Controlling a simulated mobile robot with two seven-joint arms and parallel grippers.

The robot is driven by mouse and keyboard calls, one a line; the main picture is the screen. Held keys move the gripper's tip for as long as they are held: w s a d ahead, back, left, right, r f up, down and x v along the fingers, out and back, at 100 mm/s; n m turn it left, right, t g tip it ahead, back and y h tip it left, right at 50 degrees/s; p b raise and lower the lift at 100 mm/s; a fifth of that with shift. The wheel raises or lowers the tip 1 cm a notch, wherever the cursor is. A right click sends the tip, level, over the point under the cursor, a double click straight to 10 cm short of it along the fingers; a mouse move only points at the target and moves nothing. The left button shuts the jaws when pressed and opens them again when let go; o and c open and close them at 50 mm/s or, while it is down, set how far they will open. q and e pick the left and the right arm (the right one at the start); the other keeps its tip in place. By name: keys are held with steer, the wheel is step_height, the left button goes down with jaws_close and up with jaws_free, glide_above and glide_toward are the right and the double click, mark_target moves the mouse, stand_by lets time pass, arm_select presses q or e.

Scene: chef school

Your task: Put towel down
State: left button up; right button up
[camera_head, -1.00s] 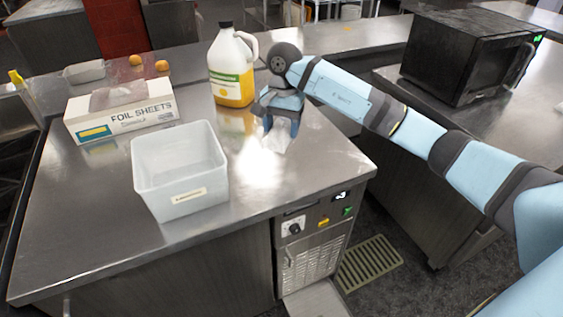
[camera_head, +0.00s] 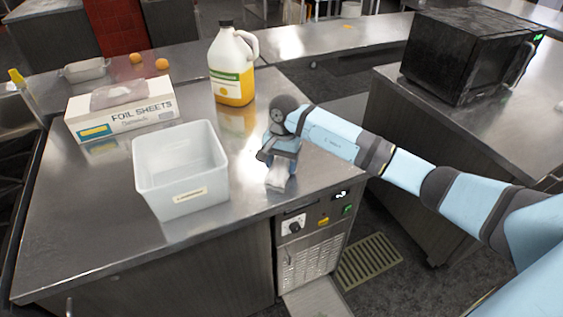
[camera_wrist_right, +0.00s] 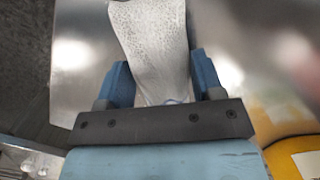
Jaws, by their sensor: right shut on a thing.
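A white towel (camera_head: 277,176) hangs from my right gripper (camera_head: 279,160), low over the front right part of the steel counter in the head view. In the right wrist view the towel (camera_wrist_right: 152,45), pale with a fine pattern, lies between the two blue fingers of the gripper (camera_wrist_right: 163,85). The gripper is shut on it. The towel's lower end is at or just above the counter top; I cannot tell whether it touches. My left gripper is not in view.
A white plastic bin (camera_head: 180,170) stands just left of the towel. A jug of yellow liquid (camera_head: 231,72) and a foil sheets box (camera_head: 122,113) stand farther back on the counter (camera_head: 75,215). A black microwave (camera_head: 465,60) sits on another counter at right.

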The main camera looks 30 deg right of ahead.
steer(key=shift+f, duration=0.2)
steer(key=o, duration=1.1)
steer(key=shift+c, duration=0.2)
steer(key=shift+r, duration=0.1)
steer(key=shift+r, duration=0.2)
step_height(320, 180, up, 12)
steer(key=d+b, duration=0.1)
steer(key=shift+w, duration=0.45)
steer(key=shift+f, duration=0.15)
